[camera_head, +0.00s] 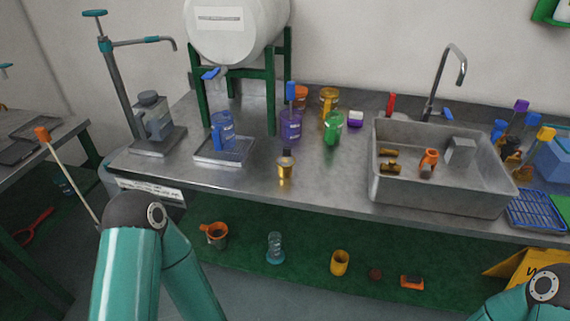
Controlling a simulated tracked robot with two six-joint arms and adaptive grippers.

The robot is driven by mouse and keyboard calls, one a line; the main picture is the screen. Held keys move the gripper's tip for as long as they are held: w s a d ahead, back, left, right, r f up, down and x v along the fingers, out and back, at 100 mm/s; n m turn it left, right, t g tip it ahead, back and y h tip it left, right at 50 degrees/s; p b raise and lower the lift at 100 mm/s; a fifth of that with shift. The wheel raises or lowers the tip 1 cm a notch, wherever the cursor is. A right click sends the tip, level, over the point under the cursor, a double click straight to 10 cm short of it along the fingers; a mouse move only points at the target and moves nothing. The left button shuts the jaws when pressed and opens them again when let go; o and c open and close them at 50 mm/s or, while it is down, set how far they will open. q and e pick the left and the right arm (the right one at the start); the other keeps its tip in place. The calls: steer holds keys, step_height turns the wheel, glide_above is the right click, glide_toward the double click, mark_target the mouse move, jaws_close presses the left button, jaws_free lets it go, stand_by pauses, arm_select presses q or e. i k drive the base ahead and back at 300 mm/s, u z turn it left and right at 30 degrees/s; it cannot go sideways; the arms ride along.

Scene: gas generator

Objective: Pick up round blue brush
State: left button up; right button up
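No round blue brush can be told for certain. Several upright handles stand at the right end of the counter behind the blue rack, among them a blue-topped handle (498,129) and another blue handle (532,119); their lower ends are partly hidden. Another blue-topped handle (291,94) stands up from a purple jar (290,126) near the tank stand. My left arm comes in at the bottom left and my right arm shows at the bottom right corner. Neither gripper is in view.
The steel counter (325,180) has clear room left of the sink (440,205). A white tank (235,35) stands on green legs. A blue rack (535,208) lies right of the sink. Cups and small items sit on the green lower shelf (310,270).

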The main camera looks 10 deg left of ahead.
mark_target(290, 86)
steer(key=k, duration=0.6)
steer(key=u, duration=0.45)
steer(key=i, duration=0.7)
steer(key=u, duration=0.45)
steer(key=i, duration=1.15)
steer(key=z, duration=0.9)
